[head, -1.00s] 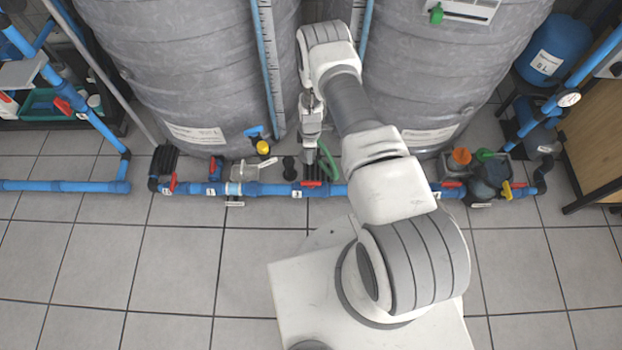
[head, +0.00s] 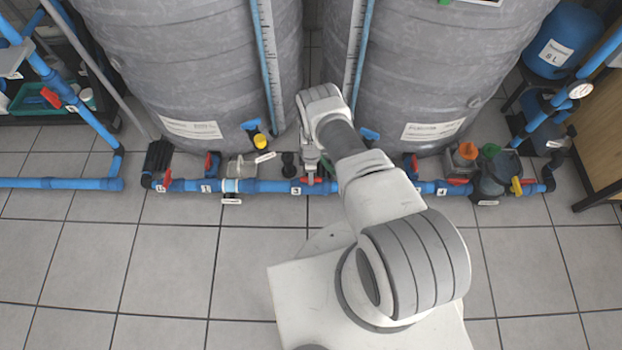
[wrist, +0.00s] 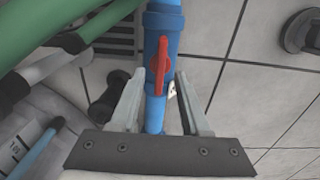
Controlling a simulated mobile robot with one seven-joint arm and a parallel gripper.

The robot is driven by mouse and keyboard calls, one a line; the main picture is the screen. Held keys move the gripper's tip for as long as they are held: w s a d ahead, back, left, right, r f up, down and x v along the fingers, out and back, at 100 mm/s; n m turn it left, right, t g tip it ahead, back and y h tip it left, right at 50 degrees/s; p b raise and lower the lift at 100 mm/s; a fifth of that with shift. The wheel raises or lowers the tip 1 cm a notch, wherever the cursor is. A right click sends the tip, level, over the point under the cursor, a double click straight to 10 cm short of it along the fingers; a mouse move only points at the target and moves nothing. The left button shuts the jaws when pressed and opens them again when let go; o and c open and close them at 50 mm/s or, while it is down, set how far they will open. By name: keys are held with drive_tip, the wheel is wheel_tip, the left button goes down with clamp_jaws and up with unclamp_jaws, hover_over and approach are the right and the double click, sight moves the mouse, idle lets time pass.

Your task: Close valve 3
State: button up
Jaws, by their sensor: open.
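Valve 3 has a red lever handle (wrist: 161,62) on the blue pipe (wrist: 155,108) in the wrist view. The handle lies roughly in line with the pipe. In the head view the red handle (head: 319,180) shows beside the label 3 (head: 296,191), partly hidden by my gripper (head: 311,168). In the wrist view my gripper (wrist: 160,78) is open, one finger on each side of the pipe, with the handle's near end between the fingertips.
Other red-handled valves sit along the pipe, near labels 1 (head: 206,188) and 4 (head: 441,190). Two grey tanks (head: 200,60) stand behind. The tiled floor (head: 170,270) in front is clear.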

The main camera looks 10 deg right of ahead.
drive_tip(key=shift+f+b, duration=0.3)
drive_tip(key=shift+f, duration=0.8)
clamp_jaws()
